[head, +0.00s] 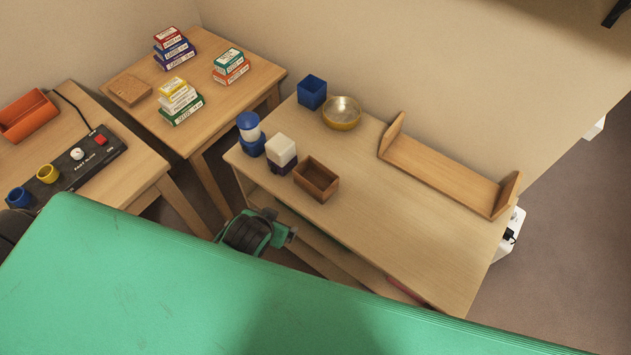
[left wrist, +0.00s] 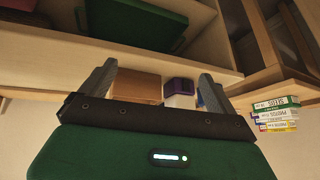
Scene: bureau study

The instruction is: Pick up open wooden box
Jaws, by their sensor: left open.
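The open wooden box (head: 316,180) is a small brown box with an open top on the near left part of the bureau top. It also shows in the left wrist view (left wrist: 137,86), beyond and between the fingers, partly cut off by the gripper body. My left gripper (left wrist: 157,72) is open with nothing between its fingers. In the head view my left gripper (head: 283,236) is beside the bureau's near edge, below and left of the box and apart from it. My right gripper is not in view.
A white and dark purple container (head: 281,152) stands close by the box, with a blue and white jar (head: 250,135) behind. A brass bowl (head: 341,113), blue cup (head: 312,92) and wooden book rack (head: 440,172) stand farther back. The bureau top right of the box is clear.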

